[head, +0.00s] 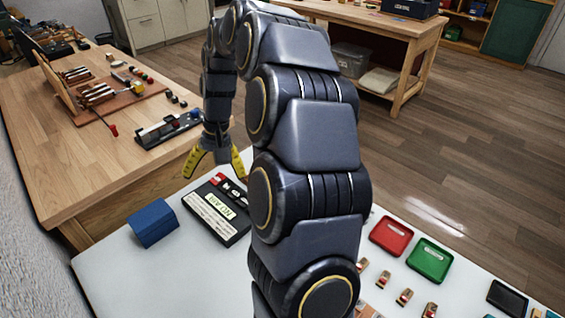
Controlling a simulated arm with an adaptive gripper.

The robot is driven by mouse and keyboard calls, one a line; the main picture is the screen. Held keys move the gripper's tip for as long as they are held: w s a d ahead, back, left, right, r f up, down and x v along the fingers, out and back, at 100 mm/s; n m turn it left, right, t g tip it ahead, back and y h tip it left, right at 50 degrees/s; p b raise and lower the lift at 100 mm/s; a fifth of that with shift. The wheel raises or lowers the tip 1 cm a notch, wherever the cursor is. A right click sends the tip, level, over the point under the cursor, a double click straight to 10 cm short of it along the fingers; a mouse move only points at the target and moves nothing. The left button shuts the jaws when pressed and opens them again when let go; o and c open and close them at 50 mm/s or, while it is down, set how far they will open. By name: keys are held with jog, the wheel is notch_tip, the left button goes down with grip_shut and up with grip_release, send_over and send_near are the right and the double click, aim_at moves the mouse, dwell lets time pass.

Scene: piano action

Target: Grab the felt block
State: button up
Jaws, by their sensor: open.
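Small red and white pieces (229,186) lie at the far end of this case, close to the right finger. I cannot tell for certain which thing is the felt block. Several small dark, red and tan blocks (172,96) lie on the wooden bench to the left. A blue wedge-shaped block (152,222) stands left of the case, apart from my gripper.
The wooden bench (60,175) holds a piano action model (92,90) and a black tool (168,130). A red tray (391,236), a green tray (430,260) and several small wooden parts (404,297) sit right of my arm. My arm hides the white table's middle.

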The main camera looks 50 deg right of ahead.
jog(key=w+d+f+m, duration=0.1)
jog(key=d+f+m, duration=0.55)
jog(key=d, duration=0.85)
jog(key=s+d+f+m, duration=0.1)
jog(key=s+d+f, duration=0.2)
jog(key=d+f, duration=0.1)
jog(key=s+d+f+m+h, duration=0.1)
jog(key=s+d+f, duration=0.2)
jog(key=d, duration=0.4)
jog(key=s+d+f+m+h, duration=0.1)
jog(key=s+d+f, duration=0.3)
jog(key=d+f, duration=0.1)
jog(key=shift+d+m, duration=0.25)
jog(key=shift+d, duration=0.35)
notch_tip(320, 180, down, 2)
jog(key=shift+s+f, duration=0.1)
jog(key=shift+f, duration=0.1)
jog(key=f, duration=0.4)
jog(key=shift+s+a+f, duration=0.1)
jog(key=shift+s, duration=0.15)
jog(key=shift+w+f, duration=0.1)
jog(key=shift+f, duration=0.4)
jog(key=c, duration=1.1)
